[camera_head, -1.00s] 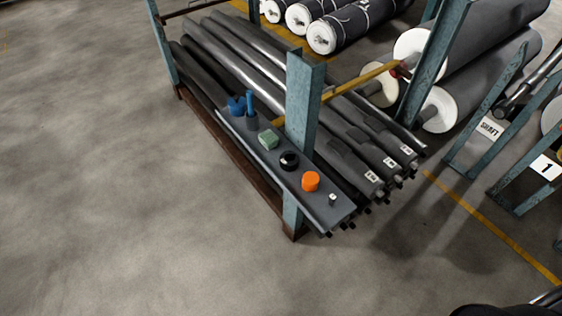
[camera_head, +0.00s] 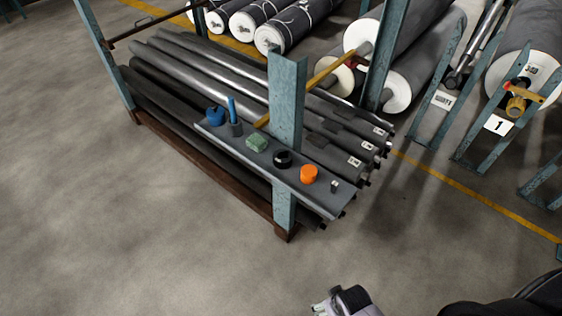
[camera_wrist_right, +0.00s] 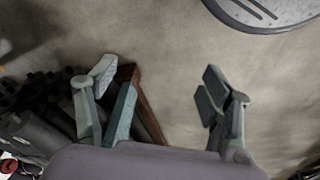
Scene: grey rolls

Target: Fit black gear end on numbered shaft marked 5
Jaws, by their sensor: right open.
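A small round black piece (camera_head: 282,159), which may be the black gear end, sits on the grey shelf (camera_head: 325,199) on the rack's front side, between a green block and an orange piece. Dark shafts (camera_head: 325,150) lie in the rack behind the shelf. Several carry small white labels (camera_head: 355,161) near their right ends, too small to read. My right gripper (camera_head: 342,302) is at the bottom edge of the head view, apart from the rack. In the right wrist view the right gripper (camera_wrist_right: 160,95) is open with nothing between its fingers. My left gripper is not in view.
The blue rack post (camera_head: 287,110) stands in front of the shafts. A blue item (camera_head: 215,116), a green block (camera_head: 257,143) and an orange piece (camera_head: 308,174) share the shelf. The floor in front is clear.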

